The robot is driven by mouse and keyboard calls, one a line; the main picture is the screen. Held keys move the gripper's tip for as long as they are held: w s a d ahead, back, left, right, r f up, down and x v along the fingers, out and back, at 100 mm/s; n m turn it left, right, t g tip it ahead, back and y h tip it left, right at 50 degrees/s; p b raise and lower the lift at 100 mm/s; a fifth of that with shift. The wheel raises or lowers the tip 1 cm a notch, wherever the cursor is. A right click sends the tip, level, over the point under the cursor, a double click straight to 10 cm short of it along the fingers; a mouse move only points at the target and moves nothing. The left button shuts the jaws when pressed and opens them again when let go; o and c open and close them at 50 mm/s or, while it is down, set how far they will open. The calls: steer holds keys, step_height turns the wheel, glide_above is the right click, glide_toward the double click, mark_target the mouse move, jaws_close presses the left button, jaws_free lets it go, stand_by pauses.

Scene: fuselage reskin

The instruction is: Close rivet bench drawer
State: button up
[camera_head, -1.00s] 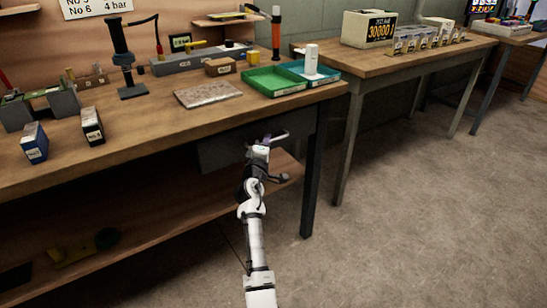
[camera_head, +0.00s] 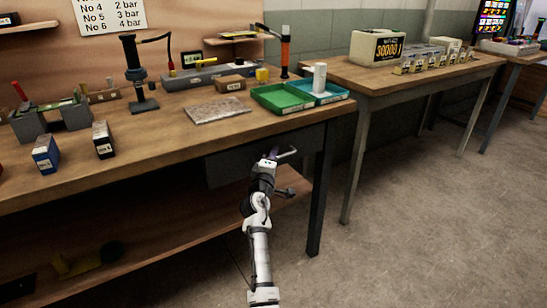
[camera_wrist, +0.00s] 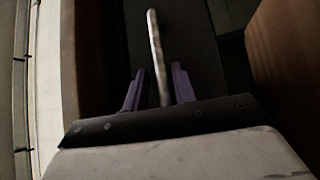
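The rivet bench drawer (camera_head: 228,168) is a dark grey box under the right end of the wooden bench. A pale bar handle (camera_head: 288,153) shows at its front. My gripper (camera_head: 271,156) is at this handle, partly hiding the drawer front. In the wrist view the handle (camera_wrist: 157,50) runs between the two purple fingers of my gripper (camera_wrist: 158,88). The fingers are apart, with a visible gap on each side of the bar. The dark drawer face (camera_wrist: 195,50) lies beyond. How far the drawer stands out is hard to tell.
The bench top (camera_head: 160,135) carries a green tray (camera_head: 282,99), a teal tray (camera_head: 318,91) and a speckled plate (camera_head: 217,110). A dark bench leg (camera_head: 321,190) stands right of my arm. A lower shelf (camera_head: 150,236) runs beneath. Floor to the right is clear.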

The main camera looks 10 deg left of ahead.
steer(key=shift+a+f, duration=0.15)
steer(key=shift+f, duration=0.2)
steer(key=shift+s+a+f, duration=0.1)
steer(key=shift+s, duration=0.45)
steer(key=s+f+p, duration=0.1)
steer(key=s+p, duration=0.1)
steer(key=s, duration=1)
steer(key=shift+s+a, duration=0.25)
steer(key=shift+a, duration=0.2)
steer(key=shift+f, duration=0.1)
